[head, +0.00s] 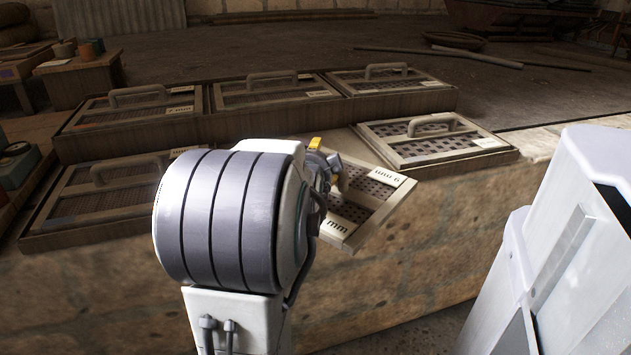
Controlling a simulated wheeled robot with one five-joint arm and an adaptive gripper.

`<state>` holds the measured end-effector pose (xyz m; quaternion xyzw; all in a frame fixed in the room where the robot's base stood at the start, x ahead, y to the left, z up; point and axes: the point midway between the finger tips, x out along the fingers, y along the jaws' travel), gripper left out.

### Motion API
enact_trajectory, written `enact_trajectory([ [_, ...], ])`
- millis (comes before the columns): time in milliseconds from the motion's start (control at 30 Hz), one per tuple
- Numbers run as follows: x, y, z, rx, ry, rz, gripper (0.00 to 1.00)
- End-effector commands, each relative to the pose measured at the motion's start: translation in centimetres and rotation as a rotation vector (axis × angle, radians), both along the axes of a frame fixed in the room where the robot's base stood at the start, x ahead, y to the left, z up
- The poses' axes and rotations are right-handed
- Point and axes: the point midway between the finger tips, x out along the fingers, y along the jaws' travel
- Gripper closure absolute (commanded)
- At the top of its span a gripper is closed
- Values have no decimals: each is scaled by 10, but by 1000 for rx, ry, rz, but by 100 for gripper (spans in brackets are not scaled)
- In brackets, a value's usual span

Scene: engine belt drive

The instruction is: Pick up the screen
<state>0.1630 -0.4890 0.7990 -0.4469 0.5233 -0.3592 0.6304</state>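A screen (381,190) with a pale wooden frame, dark mesh and white labels ending in "mm" is right of centre in the head view. It sits askew to the other screens, and its near corner juts over the stone ledge's front face. I cannot tell whether it rests or is held up. My gripper (331,168) is at the screen's left part, where its handle would be. My large grey and white arm link hides most of the gripper and the screen's left side. Whether the fingers are closed on the handle does not show.
Other handled screens stand around it: one at right (435,140), one at left (105,205), and a back row (265,92). The stone ledge (420,245) runs along the front. A small table (80,78) with pots is at the back left.

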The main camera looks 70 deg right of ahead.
Motion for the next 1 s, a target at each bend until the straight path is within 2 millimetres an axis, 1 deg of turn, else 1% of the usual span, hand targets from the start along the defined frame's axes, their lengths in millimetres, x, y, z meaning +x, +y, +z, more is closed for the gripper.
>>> enact_trajectory([
  [33, 0, 0, 0, 0, 0, 0, 39],
  [67, 0, 0, 0, 0, 0, 0, 42],
  [700, 0, 0, 1, -1, 1, 0, 99],
  [733, 0, 0, 0, -1, 1, 0, 100],
  [1000, 0, 0, 3, -7, 0, 1, 100],
])
